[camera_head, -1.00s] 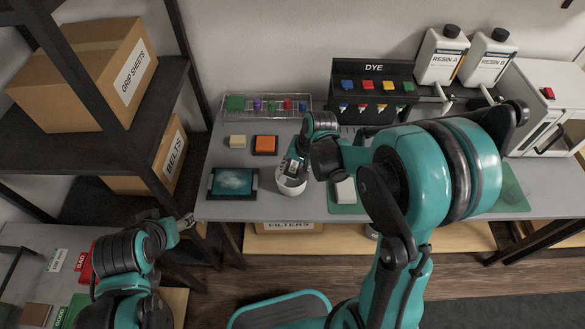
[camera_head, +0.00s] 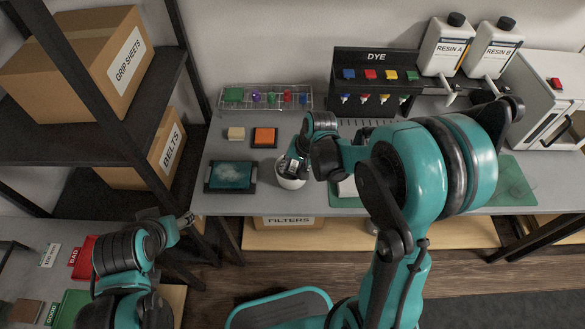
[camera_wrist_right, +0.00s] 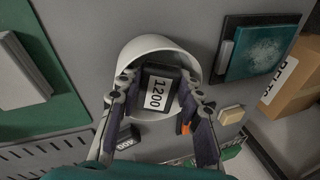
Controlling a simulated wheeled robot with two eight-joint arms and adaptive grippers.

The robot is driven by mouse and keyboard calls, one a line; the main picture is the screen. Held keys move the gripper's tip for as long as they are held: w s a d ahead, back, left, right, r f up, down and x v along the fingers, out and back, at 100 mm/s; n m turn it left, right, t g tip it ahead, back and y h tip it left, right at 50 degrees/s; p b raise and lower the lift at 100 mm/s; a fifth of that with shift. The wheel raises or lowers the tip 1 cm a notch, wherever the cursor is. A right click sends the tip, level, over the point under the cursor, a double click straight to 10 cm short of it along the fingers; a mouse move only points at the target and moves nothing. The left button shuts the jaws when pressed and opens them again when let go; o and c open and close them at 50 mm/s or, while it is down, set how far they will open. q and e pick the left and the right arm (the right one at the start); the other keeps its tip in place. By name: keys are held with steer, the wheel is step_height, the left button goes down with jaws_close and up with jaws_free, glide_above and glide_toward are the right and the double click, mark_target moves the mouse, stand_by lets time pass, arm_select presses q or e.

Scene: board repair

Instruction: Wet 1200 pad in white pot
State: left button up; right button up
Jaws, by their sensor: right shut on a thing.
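The white pot (camera_head: 291,183) stands on the grey bench, right of the dark tray with the teal panel. My right gripper (camera_wrist_right: 158,105) reaches down into the pot's mouth. In the right wrist view its two fingers are shut on a dark block labelled 1200, the 1200 pad (camera_wrist_right: 158,88), which is inside the rim of the white pot (camera_wrist_right: 140,50). How deep the pad sits, and whether there is water, cannot be told. My left gripper (camera_head: 187,220) is over the lower left, away from the bench; its fingers are too small to judge.
A teal panel (camera_head: 231,175) lies left of the pot. An orange block (camera_head: 264,137) and a cream block (camera_head: 236,133) lie behind it. A wire rack (camera_head: 265,97) and the dye stand (camera_head: 374,85) are at the back. A green mat (camera_head: 508,182) lies right.

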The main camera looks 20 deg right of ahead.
mark_target(293, 170)
steer(key=shift+r, duration=0.1)
steer(key=shift+r+p, duration=2.75)
steer(key=shift+r, duration=0.7)
step_height(293, 170, up, 4)
steer(key=p, duration=0.3)
